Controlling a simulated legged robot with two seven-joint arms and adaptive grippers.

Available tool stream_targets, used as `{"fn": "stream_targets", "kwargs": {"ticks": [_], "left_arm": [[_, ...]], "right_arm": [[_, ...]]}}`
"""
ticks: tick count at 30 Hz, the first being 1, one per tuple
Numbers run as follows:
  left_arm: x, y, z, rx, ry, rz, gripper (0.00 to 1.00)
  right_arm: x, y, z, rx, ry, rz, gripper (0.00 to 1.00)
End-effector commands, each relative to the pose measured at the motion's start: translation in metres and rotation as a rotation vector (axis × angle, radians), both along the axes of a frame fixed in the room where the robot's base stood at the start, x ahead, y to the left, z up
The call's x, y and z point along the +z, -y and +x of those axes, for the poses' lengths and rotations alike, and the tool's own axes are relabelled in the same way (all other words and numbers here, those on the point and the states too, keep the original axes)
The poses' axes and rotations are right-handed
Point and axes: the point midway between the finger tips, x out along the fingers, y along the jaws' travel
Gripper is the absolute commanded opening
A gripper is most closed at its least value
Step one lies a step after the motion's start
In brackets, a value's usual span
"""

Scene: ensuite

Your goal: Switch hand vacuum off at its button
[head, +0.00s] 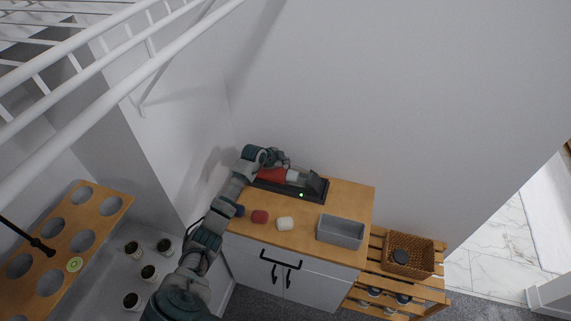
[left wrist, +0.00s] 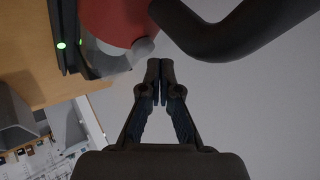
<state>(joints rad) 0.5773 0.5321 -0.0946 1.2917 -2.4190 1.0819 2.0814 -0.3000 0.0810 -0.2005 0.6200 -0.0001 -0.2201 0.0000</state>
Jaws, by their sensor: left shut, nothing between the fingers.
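The hand vacuum (head: 272,175) lies on a dark base at the back of the wooden cabinet top. It has a red body, a pale middle and a dark nozzle at the right. A green light (head: 301,195) glows on the base's front edge. In the left wrist view the vacuum's red body (left wrist: 112,18) and black handle (left wrist: 235,30) show at the top, with the green light at the left. My left gripper (head: 280,157) is over the vacuum's left part. Its fingers also show in the wrist view (left wrist: 160,75), shut and empty, close to the handle. The button cannot be made out. My right gripper is not in view.
A grey bin (head: 341,232), a white item (head: 285,223) and a red item (head: 260,216) stand along the cabinet's front. A wicker basket (head: 408,256) sits on a slatted shelf at right. White rails cross the upper left. Walls close in behind.

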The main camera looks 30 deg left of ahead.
Motion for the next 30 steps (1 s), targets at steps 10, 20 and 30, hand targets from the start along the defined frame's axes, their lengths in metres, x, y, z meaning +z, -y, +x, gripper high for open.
{"fn": "stream_targets", "kwargs": {"ticks": [10,20,30], "left_arm": [[0.005,0.002,0.0,0.0,0.0,0.0,0.0],[0.028,0.001,0.0,0.0,0.001,0.001,0.0],[0.064,0.001,0.0,0.0,0.001,0.001,0.0]], "right_arm": [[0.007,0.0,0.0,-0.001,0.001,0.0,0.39],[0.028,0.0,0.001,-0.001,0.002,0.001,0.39],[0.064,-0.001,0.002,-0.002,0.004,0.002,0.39]]}}
